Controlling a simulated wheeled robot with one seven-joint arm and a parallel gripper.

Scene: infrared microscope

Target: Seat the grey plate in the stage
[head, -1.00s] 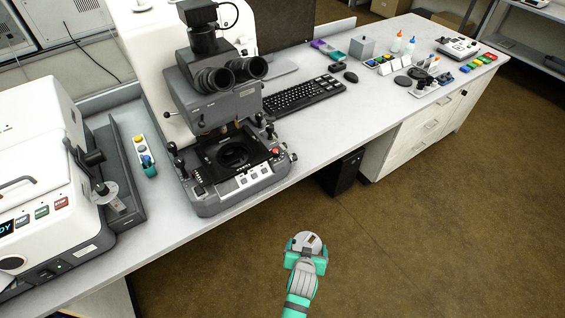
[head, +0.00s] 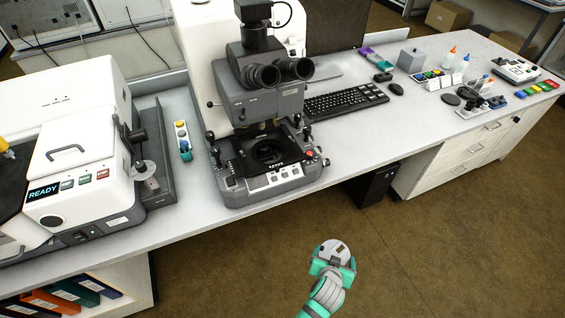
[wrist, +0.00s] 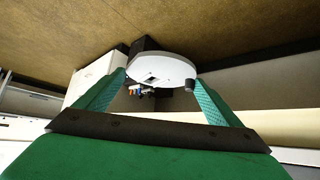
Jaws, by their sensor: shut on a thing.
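The grey plate (head: 337,252) is a round disc with a small dark slot, and my gripper (head: 333,268) is shut on it. They are in front of the bench, over the open floor. In the wrist view the plate (wrist: 162,70) sits between the two green fingers of my gripper (wrist: 160,88), tilted in that picture. The microscope stage (head: 268,155) is a black platform with a round dark opening, under the eyepieces on the bench. The plate is apart from the stage, to its lower right in the head view.
The microscope's eyepieces (head: 278,73) overhang the stage. Left of it are a small holder with coloured knobs (head: 182,141) and a white machine reading READY (head: 82,150). A keyboard (head: 345,101) lies to the right. The floor (head: 430,240) in front is clear.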

